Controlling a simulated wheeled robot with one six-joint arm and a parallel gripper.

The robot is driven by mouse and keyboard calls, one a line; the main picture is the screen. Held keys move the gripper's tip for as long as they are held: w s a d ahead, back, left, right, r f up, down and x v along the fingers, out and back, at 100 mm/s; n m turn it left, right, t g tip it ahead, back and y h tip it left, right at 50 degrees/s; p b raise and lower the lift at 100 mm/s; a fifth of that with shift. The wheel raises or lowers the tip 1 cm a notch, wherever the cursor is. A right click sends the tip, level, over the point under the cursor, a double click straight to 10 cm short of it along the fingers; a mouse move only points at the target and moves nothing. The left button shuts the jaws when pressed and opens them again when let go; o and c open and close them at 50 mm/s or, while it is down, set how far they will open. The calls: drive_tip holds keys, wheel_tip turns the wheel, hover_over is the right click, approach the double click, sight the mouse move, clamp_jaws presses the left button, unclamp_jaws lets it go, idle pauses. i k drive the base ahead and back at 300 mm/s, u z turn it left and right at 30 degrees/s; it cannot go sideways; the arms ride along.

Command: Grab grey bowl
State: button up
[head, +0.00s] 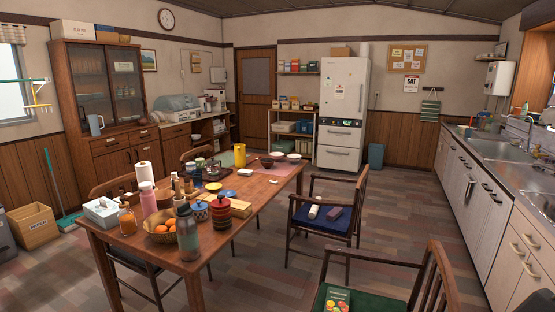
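No bowl in the head view is clearly grey at this size. At the far end of the wooden dining table (232,203) stand a dark brown bowl (267,163) and a pale bowl (293,158). A dish dryer (176,103) with a pale, rounded cover sits on the low cabinet along the back left wall. Its contents are too small to make out. My gripper is not in view.
Wooden chairs surround the table; one with a blue seat (318,221) holds small items. A fruit basket (188,243), bottles and jars crowd the table's near end. Open floor (405,195) lies between the chairs and the sink counter (490,150).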

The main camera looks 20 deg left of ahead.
sight(294, 160)
drive_tip(key=u, duration=2.25)
drive_tip(key=i, duration=7.45)
drive_tip(key=z, duration=0.8)
